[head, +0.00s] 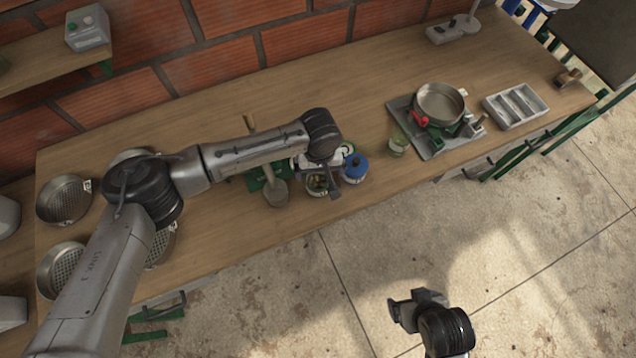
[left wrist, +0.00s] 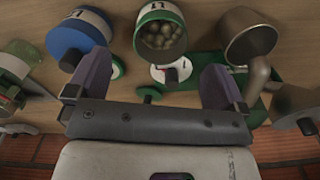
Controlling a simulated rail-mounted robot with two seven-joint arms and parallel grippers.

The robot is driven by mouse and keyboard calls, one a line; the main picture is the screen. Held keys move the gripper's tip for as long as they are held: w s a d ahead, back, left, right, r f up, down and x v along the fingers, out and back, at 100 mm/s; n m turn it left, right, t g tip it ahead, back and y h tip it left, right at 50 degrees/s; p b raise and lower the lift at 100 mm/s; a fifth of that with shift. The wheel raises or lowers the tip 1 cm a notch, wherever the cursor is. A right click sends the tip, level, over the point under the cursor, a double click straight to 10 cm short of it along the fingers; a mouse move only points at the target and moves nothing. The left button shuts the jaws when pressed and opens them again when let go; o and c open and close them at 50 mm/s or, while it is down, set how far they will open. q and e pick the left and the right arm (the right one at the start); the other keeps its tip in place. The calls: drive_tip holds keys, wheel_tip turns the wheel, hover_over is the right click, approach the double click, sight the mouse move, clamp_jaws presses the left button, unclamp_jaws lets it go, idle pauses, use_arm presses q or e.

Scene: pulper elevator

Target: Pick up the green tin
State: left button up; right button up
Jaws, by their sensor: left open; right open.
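A green-and-white open tin (left wrist: 160,35) full of small pale round pieces is ahead of my left gripper (left wrist: 155,82) in the left wrist view. In the head view this tin (head: 317,190) stands near the table's front edge, partly hidden by the gripper (head: 320,172). The left gripper is open, its fingers apart and nothing clearly held between them. My right gripper (head: 409,309) is open and empty over the floor, away from the table.
A blue tin (head: 355,168) stands close right of the open tin. A grey metal cup (head: 276,193) and a green base (head: 256,180) are to its left. Sieves (head: 64,200) lie left.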

use_arm(q)
hover_over(318, 184)
drive_tip(key=s, duration=0.1)
drive_tip(key=f, duration=0.4)
drive_tip(key=shift+s+d+f+b, duration=0.2)
drive_tip(key=shift+f+b, duration=0.05)
drive_tip(key=shift+b, duration=0.05)
wheel_tip(318, 184, down, 4)
drive_tip(key=shift+w+a+r+b, duration=0.1)
drive_tip(key=shift+a+r+b, duration=0.1)
drive_tip(key=shift+b, duration=0.35)
drive_tip(key=shift+f, duration=0.85)
drive_tip(key=shift+c, duration=0.2)
drive_tip(key=c, duration=1)
drive_tip(key=shift+r, duration=0.1)
